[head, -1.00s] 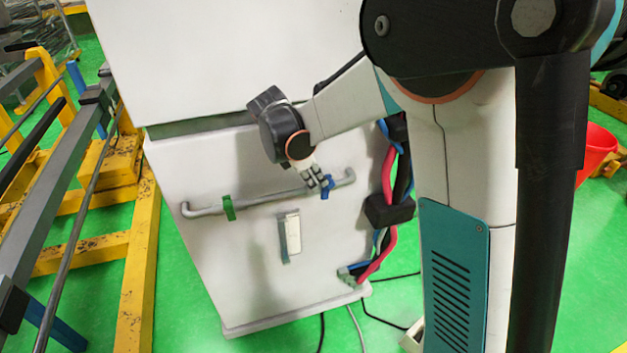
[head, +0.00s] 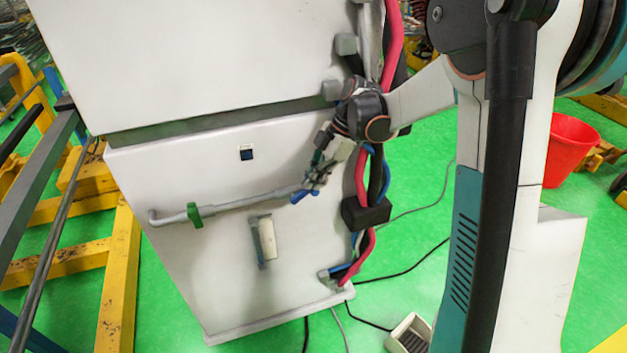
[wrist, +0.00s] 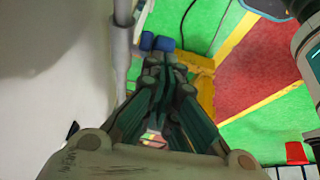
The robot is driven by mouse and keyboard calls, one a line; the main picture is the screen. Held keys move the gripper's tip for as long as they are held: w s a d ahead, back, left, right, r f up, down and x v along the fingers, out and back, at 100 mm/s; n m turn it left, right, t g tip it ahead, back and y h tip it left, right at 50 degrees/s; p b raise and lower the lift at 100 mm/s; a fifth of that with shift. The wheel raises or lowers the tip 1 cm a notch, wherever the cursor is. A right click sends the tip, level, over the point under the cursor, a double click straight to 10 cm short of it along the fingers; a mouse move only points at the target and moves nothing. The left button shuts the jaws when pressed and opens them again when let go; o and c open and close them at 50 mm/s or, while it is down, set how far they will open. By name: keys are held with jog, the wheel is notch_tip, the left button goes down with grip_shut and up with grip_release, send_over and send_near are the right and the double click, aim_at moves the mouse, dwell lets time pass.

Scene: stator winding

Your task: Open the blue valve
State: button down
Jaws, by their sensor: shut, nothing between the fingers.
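The blue valve (head: 299,197) is a small blue lever at the right end of the grey pipe (head: 243,203) on the cabinet's front. In the wrist view the blue valve (wrist: 157,43) shows just beyond the fingertips, beside the grey pipe (wrist: 122,45). My gripper (head: 314,182) is at the valve in the head view, and its fingers partly cover the pipe's right end. In the wrist view my gripper (wrist: 165,65) has its fingers together with nothing between them. I cannot tell whether the fingertips touch the valve.
A green valve (head: 194,215) sits on the pipe's left part. The white cabinet (head: 185,270) has a handle (head: 265,240) below the pipe. Red and blue cables (head: 362,180) run down its right side. Yellow frames (head: 118,275) stand left, and a red bucket (head: 570,145) stands right.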

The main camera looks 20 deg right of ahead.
jog(key=shift+d+f+b, duration=0.75)
jog(key=shift+d+f, duration=0.55)
jog(key=shift+d, duration=0.05)
dwell(0.8)
